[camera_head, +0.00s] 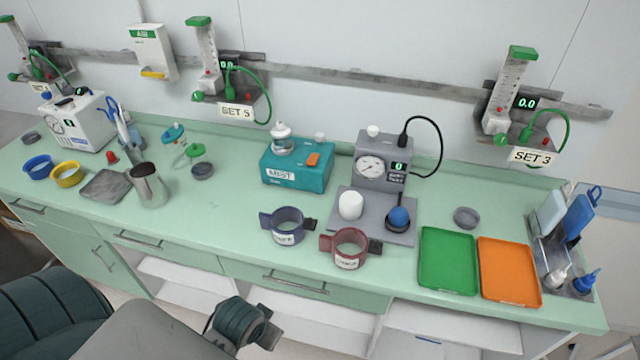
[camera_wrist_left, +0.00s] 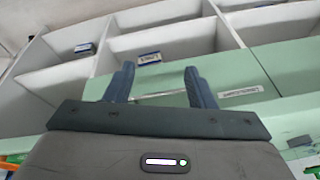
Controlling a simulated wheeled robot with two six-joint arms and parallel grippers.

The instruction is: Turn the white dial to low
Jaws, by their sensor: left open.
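The grey gauge unit (camera_head: 384,160) stands at the middle back of the green counter, with a round gauge and a display reading 0. A white rounded knob (camera_head: 350,205) sits on its grey base, beside a blue knob (camera_head: 398,218). A smaller white knob (camera_head: 373,131) is on top of the unit. I cannot tell which white knob is the dial; no setting marks are readable. My left gripper (camera_wrist_left: 160,84) is open and empty in the left wrist view, facing the cabinet front, away from these knobs. My right gripper is not in view.
A teal box (camera_head: 296,166) stands left of the unit. A blue cuff ring (camera_head: 287,225) and a red one (camera_head: 350,248) lie in front. Green (camera_head: 448,262) and orange (camera_head: 510,270) trays lie at right. Open shelves (camera_wrist_left: 160,45) and a drawer front are below the counter.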

